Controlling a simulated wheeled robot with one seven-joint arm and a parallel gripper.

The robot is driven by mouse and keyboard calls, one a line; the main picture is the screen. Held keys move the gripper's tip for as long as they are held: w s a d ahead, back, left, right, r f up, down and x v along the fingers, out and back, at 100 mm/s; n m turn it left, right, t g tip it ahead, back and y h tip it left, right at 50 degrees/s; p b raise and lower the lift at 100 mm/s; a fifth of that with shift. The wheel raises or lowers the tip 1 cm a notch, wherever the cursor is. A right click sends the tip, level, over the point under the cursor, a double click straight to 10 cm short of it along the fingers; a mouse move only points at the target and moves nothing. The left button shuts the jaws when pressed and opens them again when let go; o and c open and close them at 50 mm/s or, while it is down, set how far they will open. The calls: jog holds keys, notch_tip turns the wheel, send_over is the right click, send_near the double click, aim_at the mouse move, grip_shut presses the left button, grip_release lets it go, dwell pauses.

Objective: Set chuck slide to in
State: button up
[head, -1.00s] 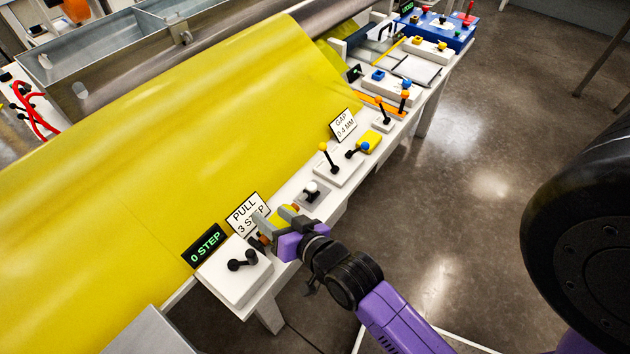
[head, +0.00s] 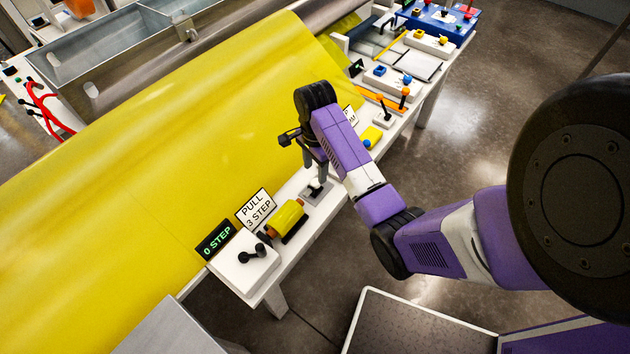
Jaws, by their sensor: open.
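A small grey plate (head: 316,195) with a pale knob sits on the white bench, right of the yellow roll. I see no label naming the chuck slide, so I cannot tell for sure that this is it. My gripper (head: 318,180) points down right over this plate. It is open, with its fingertips close to the knob. The fingers and wrist hide most of the knob, and I cannot tell whether they touch it.
A yellow roll (head: 287,218) and a white box with a black lever (head: 248,262) are on the near bench, by "PULL 3 STEP" (head: 256,208) and "0 STEP" (head: 215,240) signs. Orange-knobbed levers (head: 404,92) stand farther along. A yellow sheet (head: 170,130) slopes behind.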

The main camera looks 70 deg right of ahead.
aim_at(315, 182)
notch_tip(315, 182, down, 7)
jog(key=shift+f, duration=0.15)
dwell(0.4)
grip_shut()
dwell(1.2)
